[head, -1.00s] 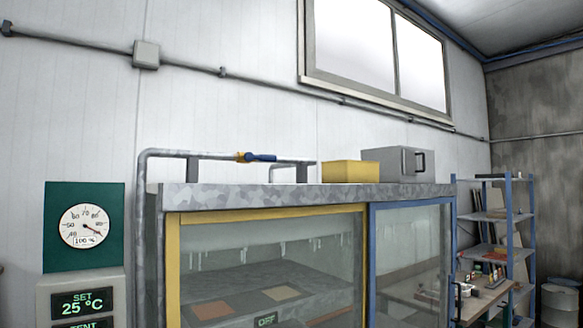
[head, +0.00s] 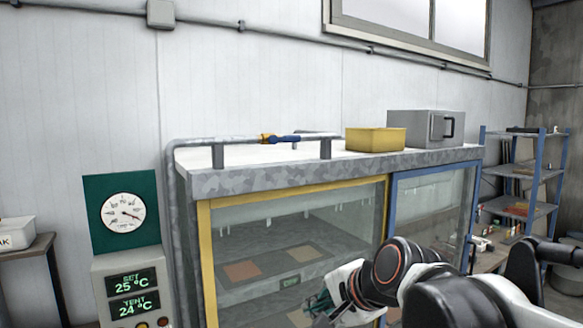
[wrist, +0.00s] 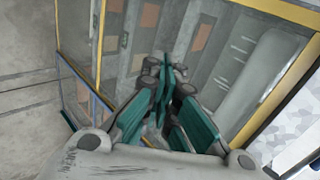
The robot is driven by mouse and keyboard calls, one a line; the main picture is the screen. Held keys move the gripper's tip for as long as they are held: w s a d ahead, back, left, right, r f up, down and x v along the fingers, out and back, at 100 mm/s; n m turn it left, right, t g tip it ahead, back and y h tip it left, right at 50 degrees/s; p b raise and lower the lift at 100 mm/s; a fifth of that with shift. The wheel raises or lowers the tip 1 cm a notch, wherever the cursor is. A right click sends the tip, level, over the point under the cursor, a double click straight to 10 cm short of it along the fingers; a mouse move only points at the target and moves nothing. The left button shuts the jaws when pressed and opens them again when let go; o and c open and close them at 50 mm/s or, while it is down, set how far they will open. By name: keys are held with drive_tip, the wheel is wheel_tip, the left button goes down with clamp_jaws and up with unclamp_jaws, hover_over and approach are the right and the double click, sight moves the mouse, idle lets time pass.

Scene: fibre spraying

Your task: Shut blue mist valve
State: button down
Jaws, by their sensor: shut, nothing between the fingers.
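The blue mist valve handle (head: 285,139) sits on a grey pipe (head: 215,141) running along the top of the glass-fronted cabinet (head: 330,174). The handle points right, roughly in line with the pipe, beside a yellow valve body (head: 267,139). My gripper (head: 318,301) is low in front of the cabinet's glass, below and to the right of the valve, well apart from it. In the wrist view my gripper's teal fingers (wrist: 163,95) are together and empty, with the cabinet glass behind them. The valve does not show in the wrist view.
A yellow box (head: 375,140) and a grey metal box (head: 426,129) stand on the cabinet top, right of the valve. A gauge panel (head: 122,213) and a temperature display (head: 134,295) stand left of the cabinet. A blue shelf rack (head: 520,185) is at the right.

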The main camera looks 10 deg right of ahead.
drive_tip(key=w+d+r+m+t+p, duration=0.1)
drive_tip(key=w+d+r+m+p, duration=0.1)
drive_tip(key=w+r+m+p, duration=0.3)
drive_tip(key=w+d+r+m+t+y+p, duration=0.1)
drive_tip(key=w+r+m+p, duration=0.4)
drive_tip(key=r, duration=0.9)
drive_tip(key=w+d+r+m+t+p, duration=0.2)
drive_tip(key=w+r+m+p, duration=0.3)
drive_tip(key=w+r+m, duration=0.3)
wheel_tip(320, 180, up, 2)
drive_tip(key=shift+w+d+p, duration=0.4)
drive_tip(key=shift+w, duration=0.35)
drive_tip(key=shift+w, duration=0.1)
